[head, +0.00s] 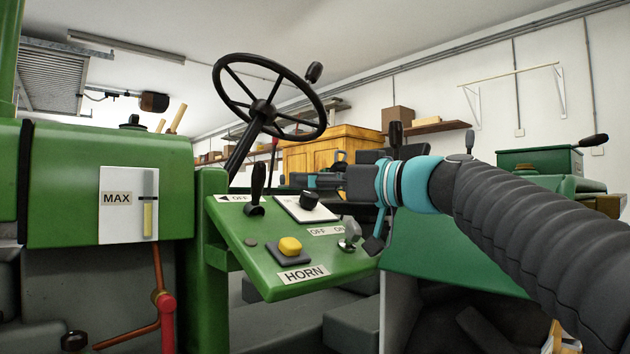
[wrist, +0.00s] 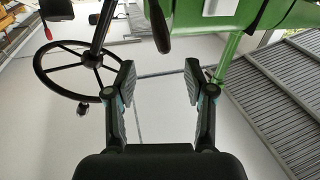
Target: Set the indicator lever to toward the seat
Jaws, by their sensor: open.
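A black-handled lever (head: 257,180) stands nearly upright on the sloped green control panel (head: 235,232), beside a label with a left-pointing arrow and "OFF". It appears to be the indicator lever. My gripper (head: 318,180) reaches in from the right, above and behind the panel. In the wrist view my gripper (wrist: 160,80) is open, with nothing between its two fingers. A dark lever handle (wrist: 158,28), apparently the same one, shows at the top middle of that view, ahead of the fingers and apart from them. The lever's base is hidden there.
The steering wheel (head: 268,97) rises behind the panel. The panel also carries a yellow horn button (head: 290,247), a black knob (head: 308,200) and a metal OFF/ON switch (head: 350,232). The green body with a MAX gauge (head: 128,205) lies left. A wooden cabinet (head: 325,150) stands behind.

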